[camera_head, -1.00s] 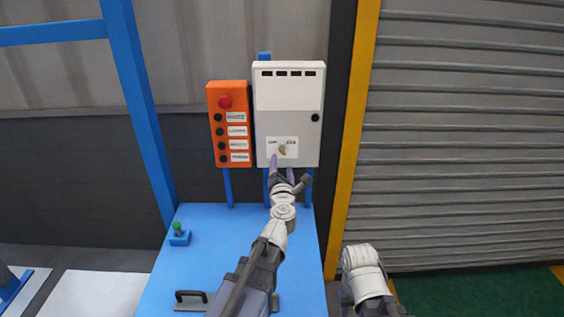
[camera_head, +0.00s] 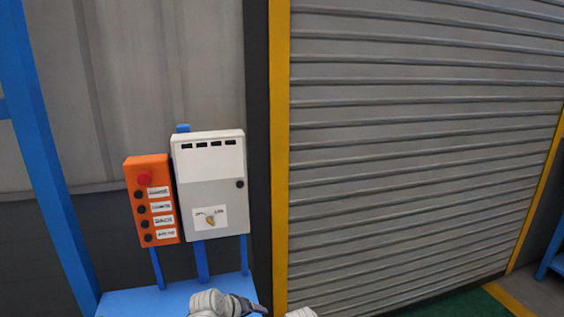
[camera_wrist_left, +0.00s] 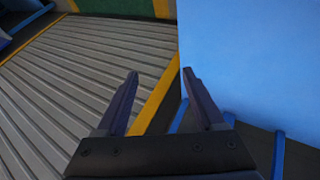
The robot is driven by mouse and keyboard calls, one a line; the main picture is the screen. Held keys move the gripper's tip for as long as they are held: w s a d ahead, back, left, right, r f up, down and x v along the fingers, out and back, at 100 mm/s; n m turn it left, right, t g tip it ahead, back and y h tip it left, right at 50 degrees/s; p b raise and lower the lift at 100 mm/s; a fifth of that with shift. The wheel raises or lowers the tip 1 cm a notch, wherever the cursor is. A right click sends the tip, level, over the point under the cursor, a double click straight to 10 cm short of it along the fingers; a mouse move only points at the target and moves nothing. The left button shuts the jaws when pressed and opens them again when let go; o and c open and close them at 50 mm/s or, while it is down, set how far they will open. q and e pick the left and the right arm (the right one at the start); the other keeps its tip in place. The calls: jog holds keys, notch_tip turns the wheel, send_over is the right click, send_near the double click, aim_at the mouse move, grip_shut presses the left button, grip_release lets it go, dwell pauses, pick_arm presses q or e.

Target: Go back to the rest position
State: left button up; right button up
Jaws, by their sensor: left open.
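My left gripper (camera_wrist_left: 160,74) is open and empty in the left wrist view, its two dark fingers apart with nothing between them. The white control box (camera_head: 208,183) has a yellowish knob (camera_head: 210,220) on a white label, clear of my arm. My right gripper is in neither view.
An orange button box (camera_head: 153,200) with a red button (camera_head: 144,180) hangs left of the white box. Below is a blue tabletop (camera_head: 135,302), whose blue surface also shows in the wrist view (camera_wrist_left: 255,55). A grey roller shutter (camera_head: 410,150) fills the right.

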pick_arm(q)
jog(key=s+a+f+m+g+y, duration=0.45)
jog(key=s+a, duration=0.35)
jog(key=s, duration=0.3)
jog(key=s+d+m+g, duration=0.1)
jog(key=s+d, duration=0.2)
jog(key=d, duration=0.2)
jog(key=s+d+m+g+y, duration=0.1)
jog(key=s+d+m, duration=0.1)
jog(key=d, duration=0.3)
jog(key=shift+s+d, duration=0.4)
jog(key=shift+f, duration=0.1)
